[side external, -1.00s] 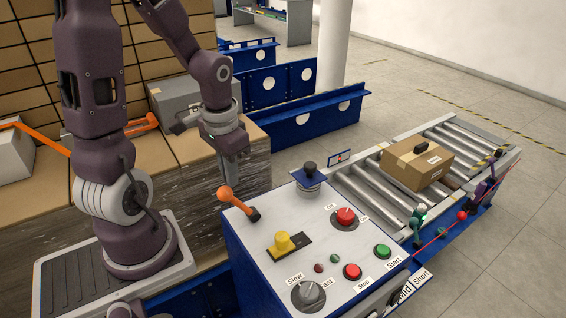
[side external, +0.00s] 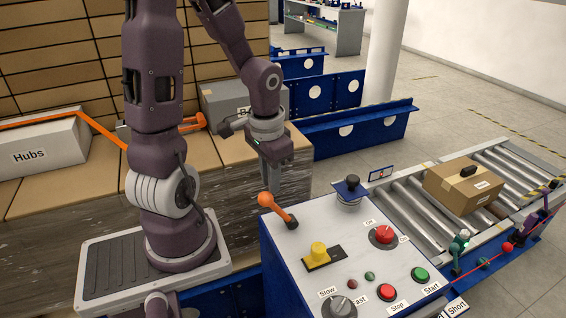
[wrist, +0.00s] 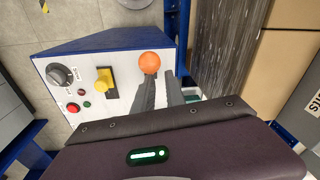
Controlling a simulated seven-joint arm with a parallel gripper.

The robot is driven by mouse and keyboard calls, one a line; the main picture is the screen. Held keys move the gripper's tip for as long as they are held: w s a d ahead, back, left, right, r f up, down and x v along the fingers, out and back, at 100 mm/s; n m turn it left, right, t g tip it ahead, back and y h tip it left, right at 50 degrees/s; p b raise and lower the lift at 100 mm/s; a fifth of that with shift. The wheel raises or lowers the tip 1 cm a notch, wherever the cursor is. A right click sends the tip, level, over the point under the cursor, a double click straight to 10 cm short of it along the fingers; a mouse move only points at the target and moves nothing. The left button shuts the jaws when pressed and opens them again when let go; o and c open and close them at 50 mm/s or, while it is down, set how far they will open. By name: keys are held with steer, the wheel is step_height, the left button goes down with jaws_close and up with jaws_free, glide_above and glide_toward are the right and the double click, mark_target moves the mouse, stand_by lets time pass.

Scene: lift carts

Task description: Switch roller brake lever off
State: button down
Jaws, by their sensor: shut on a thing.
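The lever with an orange ball knob (side external: 266,199) stands on the white-topped control panel (side external: 315,238). It leans toward the upper left, toward my gripper. The orange ball also shows in the wrist view (wrist: 149,63), at the fingertips. My gripper (side external: 272,192) points down at the knob, and its grey fingers (wrist: 160,77) are shut on the lever. The fingers partly hide how the lever sits between them.
A carton (side external: 463,187) rests on the roller conveyor (side external: 425,215). Wrapped boxes stand behind my gripper.

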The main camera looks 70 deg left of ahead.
steer(key=s+r, duration=0.6)
steer(key=r, duration=0.1)
stand_by(0.3)
steer(key=shift+r, duration=0.15)
steer(key=d+r+m+t+h, duration=0.1)
steer(key=d+r+t, duration=0.4)
steer(key=d, duration=0.8)
step_height(320, 180, up, 3)
steer(key=shift+s+d+m, duration=0.15)
steer(key=shift+d+m, duration=0.05)
steer(key=shift+m, duration=0.4)
stand_by(0.6)
